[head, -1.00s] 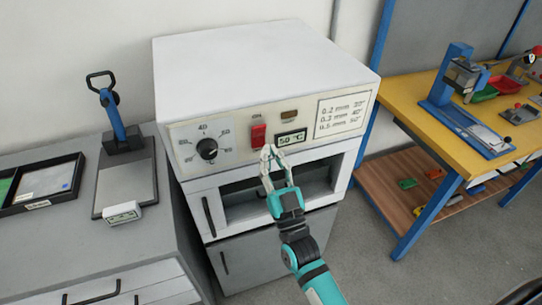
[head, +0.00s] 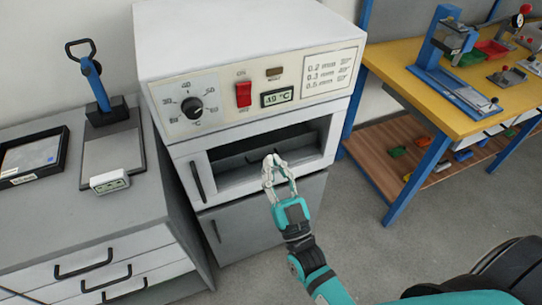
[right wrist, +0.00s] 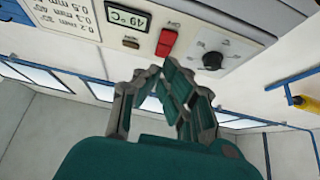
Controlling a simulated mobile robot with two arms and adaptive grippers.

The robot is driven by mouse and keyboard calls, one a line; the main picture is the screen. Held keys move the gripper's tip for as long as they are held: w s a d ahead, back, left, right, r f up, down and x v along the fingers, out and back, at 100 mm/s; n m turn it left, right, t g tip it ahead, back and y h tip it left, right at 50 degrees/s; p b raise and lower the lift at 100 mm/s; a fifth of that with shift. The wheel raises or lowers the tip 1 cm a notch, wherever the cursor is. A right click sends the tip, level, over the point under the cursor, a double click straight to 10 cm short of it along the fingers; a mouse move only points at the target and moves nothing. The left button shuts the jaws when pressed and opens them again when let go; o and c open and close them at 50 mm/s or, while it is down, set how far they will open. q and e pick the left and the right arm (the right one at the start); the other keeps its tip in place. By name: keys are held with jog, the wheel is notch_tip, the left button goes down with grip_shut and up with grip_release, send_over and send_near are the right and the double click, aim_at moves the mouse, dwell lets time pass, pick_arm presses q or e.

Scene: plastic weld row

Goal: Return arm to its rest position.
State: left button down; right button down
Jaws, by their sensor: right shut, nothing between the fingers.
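My right gripper (head: 272,160) is shut and empty in the head view, in front of the oven's open chamber and below its control panel. In the right wrist view its fingertips (right wrist: 158,74) come together, apart from the panel. The white oven (head: 240,40) has a dial (head: 192,107), a red switch (head: 243,94) and a display (head: 277,97) that reads about 49 °C. The dial (right wrist: 212,61), switch (right wrist: 166,43) and display (right wrist: 128,17) also show in the right wrist view. My left gripper is not in view.
A grey cabinet (head: 60,225) with drawers stands left, bearing a press with a blue lever (head: 96,85) and a black tray (head: 35,158). A yellow workbench (head: 410,80) with blue legs stands right. Grey floor (head: 350,230) is clear between oven and bench.

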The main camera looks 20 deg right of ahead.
jog(key=shift+s, duration=0.1)
dwell(0.3)
notch_tip(320, 180, down, 23)
jog(key=a+n+g+y, duration=0.2)
jog(key=g, duration=0.5)
jog(key=s+d+f+g, duration=0.1)
jog(key=s+f+g, duration=0.25)
jog(key=f, duration=0.55)
jog(key=s+f+g, duration=0.3)
jog(key=s+f, duration=0.1)
jog(key=f, duration=0.5)
jog(key=s+d+f+g+h, duration=0.1)
jog(key=s+d+f+g, duration=0.1)
jog(key=s+f, duration=0.4)
jog(key=s+d+f+g+h, duration=0.1)
jog(key=s+d+f+g, duration=0.2)
jog(key=s, duration=1)
jog(key=s+d+f+g, duration=0.3)
jog(key=s+f+g, duration=0.2)
jog(key=s+f, duration=0.4)
jog(key=shift+s+d+f+h, duration=0.25)
jog(key=shift+s+h, duration=0.15)
jog(key=shift+s, duration=0.3)
